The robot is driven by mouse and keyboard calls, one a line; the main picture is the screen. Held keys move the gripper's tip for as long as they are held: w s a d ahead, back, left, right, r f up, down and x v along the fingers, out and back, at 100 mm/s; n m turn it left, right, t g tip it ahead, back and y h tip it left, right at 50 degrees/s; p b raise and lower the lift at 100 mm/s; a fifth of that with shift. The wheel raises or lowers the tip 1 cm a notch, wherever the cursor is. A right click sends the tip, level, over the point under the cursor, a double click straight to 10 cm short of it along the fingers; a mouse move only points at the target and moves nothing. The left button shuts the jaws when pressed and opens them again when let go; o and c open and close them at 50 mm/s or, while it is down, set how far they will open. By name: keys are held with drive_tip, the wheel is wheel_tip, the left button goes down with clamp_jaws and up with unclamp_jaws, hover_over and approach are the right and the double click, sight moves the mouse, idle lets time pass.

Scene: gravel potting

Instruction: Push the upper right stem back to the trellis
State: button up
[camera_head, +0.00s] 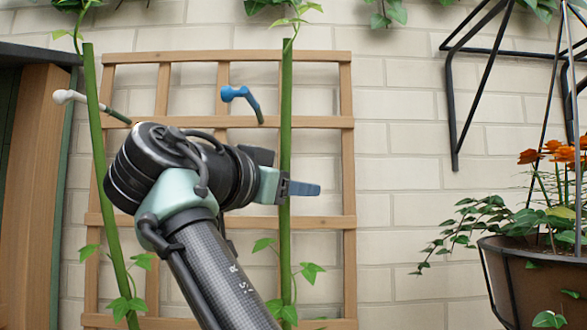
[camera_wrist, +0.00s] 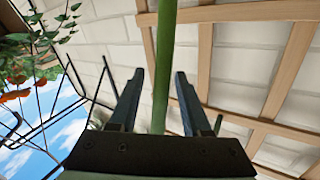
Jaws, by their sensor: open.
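The right stem (camera_head: 286,120) is a thick green stalk standing nearly upright in front of the right part of the wooden trellis (camera_head: 230,57). The left stem (camera_head: 97,130) leans a little at the trellis's left side. The gap between stem and trellis cannot be judged.
A hanging pot (camera_head: 525,285) with orange flowers is at the right, below a black metal bracket (camera_head: 452,110). The wall between trellis and pot is clear.

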drive_tip(key=shift+w+d+f, duration=0.1)
drive_tip(key=shift+w+d, duration=0.1)
drive_tip(key=shift+w, duration=0.25)
clamp_jaws()
idle(1.2)
